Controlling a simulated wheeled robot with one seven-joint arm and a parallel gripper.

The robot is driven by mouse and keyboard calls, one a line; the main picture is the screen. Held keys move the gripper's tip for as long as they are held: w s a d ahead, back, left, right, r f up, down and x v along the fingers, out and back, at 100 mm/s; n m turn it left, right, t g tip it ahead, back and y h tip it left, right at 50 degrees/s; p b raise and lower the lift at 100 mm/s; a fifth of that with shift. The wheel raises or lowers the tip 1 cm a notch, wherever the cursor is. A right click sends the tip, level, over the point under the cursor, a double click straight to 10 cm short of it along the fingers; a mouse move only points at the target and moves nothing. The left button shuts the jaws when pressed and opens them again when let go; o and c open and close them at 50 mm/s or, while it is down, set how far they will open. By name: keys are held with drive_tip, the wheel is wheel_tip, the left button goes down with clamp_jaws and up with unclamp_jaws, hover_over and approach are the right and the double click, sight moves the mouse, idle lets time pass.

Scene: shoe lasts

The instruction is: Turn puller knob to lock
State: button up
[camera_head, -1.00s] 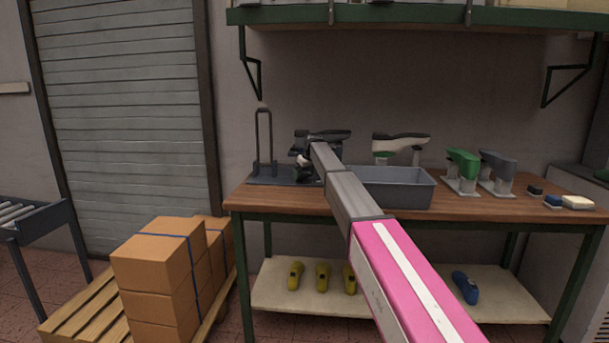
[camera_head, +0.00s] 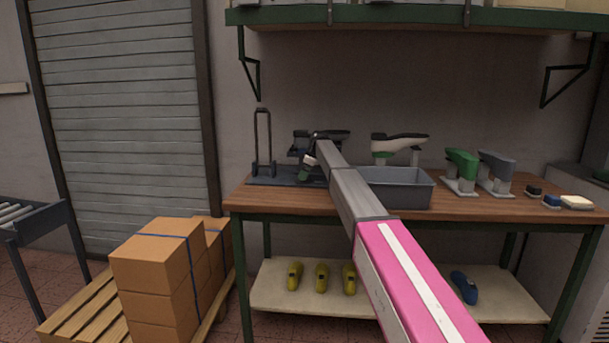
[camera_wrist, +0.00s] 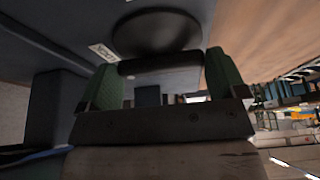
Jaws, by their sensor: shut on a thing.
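The puller stands on the left of the wooden bench. Its dark base plate (camera_head: 270,178) carries an upright grey frame (camera_head: 263,140) and a black post and head (camera_head: 301,142). My gripper (camera_head: 306,168) is low beside the post, partly hidden by my arm. In the wrist view my gripper (camera_wrist: 162,60) has its green fingers either side of the black round knob (camera_wrist: 157,32) and is shut on it. A small white label (camera_wrist: 103,52) shows on the dark surface beside the knob. Whether the knob is locked cannot be told.
A grey bin (camera_head: 405,190) sits right of my arm. Behind it is a pale last on a stand (camera_head: 399,143). A green last (camera_head: 461,165) and a grey last (camera_head: 496,170) stand further right. A shelf (camera_head: 420,17) hangs above. Cardboard boxes (camera_head: 155,270) stand at the left.

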drive_tip(key=shift+n, duration=0.4)
drive_tip(key=o, duration=0.6)
drive_tip(key=v, duration=1)
drive_tip(key=shift+w+d+r, duration=0.1)
drive_tip(key=shift+r, duration=0.25)
